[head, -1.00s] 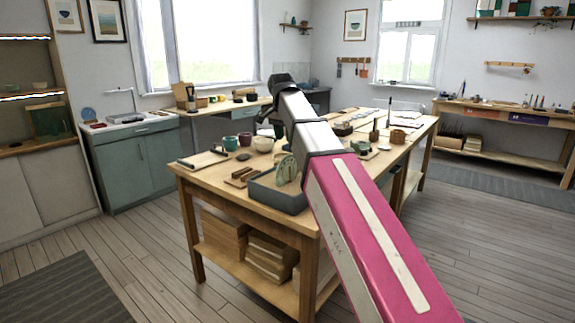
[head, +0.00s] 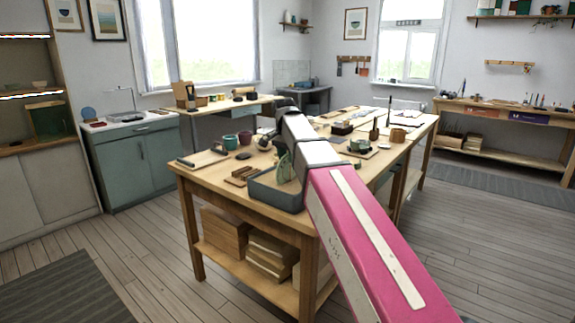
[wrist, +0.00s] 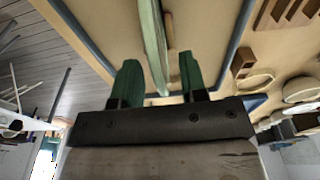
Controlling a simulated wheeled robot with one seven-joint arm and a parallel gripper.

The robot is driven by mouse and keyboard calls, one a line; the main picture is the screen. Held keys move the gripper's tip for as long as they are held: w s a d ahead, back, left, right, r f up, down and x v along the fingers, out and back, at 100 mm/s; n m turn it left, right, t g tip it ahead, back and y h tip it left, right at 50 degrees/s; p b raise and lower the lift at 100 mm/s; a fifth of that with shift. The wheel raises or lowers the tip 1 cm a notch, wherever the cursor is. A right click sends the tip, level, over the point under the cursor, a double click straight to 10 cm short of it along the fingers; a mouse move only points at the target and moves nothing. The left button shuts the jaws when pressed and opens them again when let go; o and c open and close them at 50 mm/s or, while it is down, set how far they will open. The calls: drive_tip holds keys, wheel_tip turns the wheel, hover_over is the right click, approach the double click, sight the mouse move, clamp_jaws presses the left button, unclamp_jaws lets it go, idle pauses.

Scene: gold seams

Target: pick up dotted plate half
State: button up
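A pale green plate half (head: 284,168) stands on edge in the grey tray (head: 277,196) at the near end of the workbench. In the wrist view the plate half (wrist: 152,40) shows edge-on as a thin green strip running between my fingers. My gripper (wrist: 158,60) has two green fingers set apart, one on either side of the strip, with gaps showing. Its lower end seems to reach between the fingers, but I cannot tell the depth. Dots are not clear now.
The tray's rim (wrist: 240,40) lies close around the fingers. Cups (head: 245,138), a slotted wooden block (head: 242,176) and a board (head: 203,159) stand on the workbench (head: 220,185) beside the tray. More pottery and tools stand farther back.

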clamp_jaws()
drive_tip(key=shift+r, duration=0.15)
